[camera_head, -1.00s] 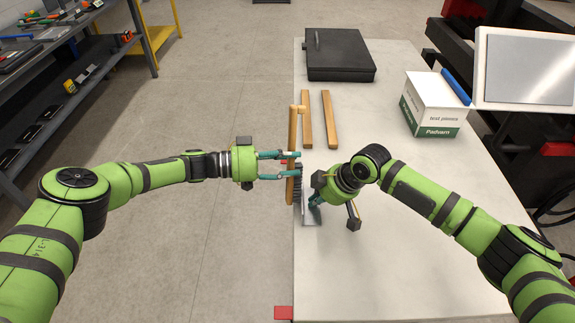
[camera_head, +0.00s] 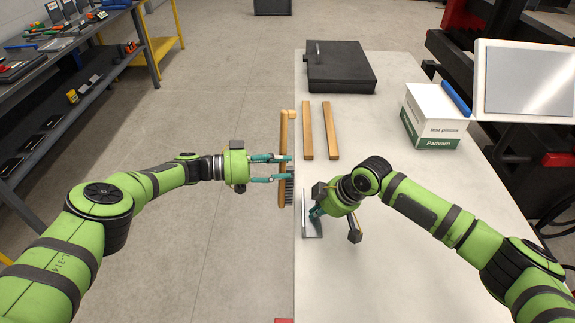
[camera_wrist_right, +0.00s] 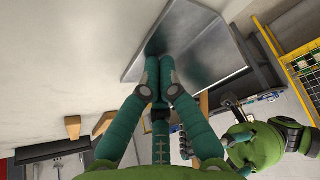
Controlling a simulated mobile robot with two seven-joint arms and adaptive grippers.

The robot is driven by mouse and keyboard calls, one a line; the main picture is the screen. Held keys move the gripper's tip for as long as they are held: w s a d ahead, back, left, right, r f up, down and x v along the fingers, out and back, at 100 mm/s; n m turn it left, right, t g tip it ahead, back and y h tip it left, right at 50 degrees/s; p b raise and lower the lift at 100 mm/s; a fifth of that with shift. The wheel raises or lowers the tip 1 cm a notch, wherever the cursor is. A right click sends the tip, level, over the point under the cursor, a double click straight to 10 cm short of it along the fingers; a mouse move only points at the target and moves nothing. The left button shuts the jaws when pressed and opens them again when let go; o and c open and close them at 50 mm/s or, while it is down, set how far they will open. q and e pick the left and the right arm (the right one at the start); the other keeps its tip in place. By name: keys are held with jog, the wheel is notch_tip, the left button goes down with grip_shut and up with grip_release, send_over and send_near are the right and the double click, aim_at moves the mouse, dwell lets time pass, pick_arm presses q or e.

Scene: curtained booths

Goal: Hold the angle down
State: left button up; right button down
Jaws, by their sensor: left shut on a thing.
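The angle (camera_head: 313,227), a grey metal piece, lies at the table's left edge. It also shows large in the right wrist view (camera_wrist_right: 205,50). My right gripper (camera_head: 317,211) is at the angle, its fingertips together and against the metal in the right wrist view (camera_wrist_right: 160,68). The exact contact is partly hidden by the fingers. My left gripper (camera_head: 288,168) is shut on the wooden handle of a brush (camera_head: 283,135) with dark bristles. The brush is just left of the table edge, beyond the angle and apart from it.
Two wooden bars (camera_head: 307,130) (camera_head: 330,131) lie on the table (camera_head: 400,260) beyond the angle. A black case (camera_head: 340,70) and a white-green box (camera_head: 435,115) stand farther back. A screen (camera_head: 525,80) is at right. The table's near part is clear.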

pick_arm(q)
jog(key=v, duration=0.4)
jog(key=shift+w+a+f, duration=0.2)
jog(key=shift+w+a, duration=0.1)
jog(key=shift+a, duration=0.1)
jog(key=s+d+m, duration=0.1)
jog(key=d+m, duration=0.1)
jog(key=s+d+m, duration=0.2)
jog(key=d, duration=0.1)
jog(key=s+d+m, duration=0.2)
jog(key=shift+s+d, duration=0.1)
jog(key=shift+d, duration=0.1)
jog(key=shift+a, duration=0.2)
dwell(1.4)
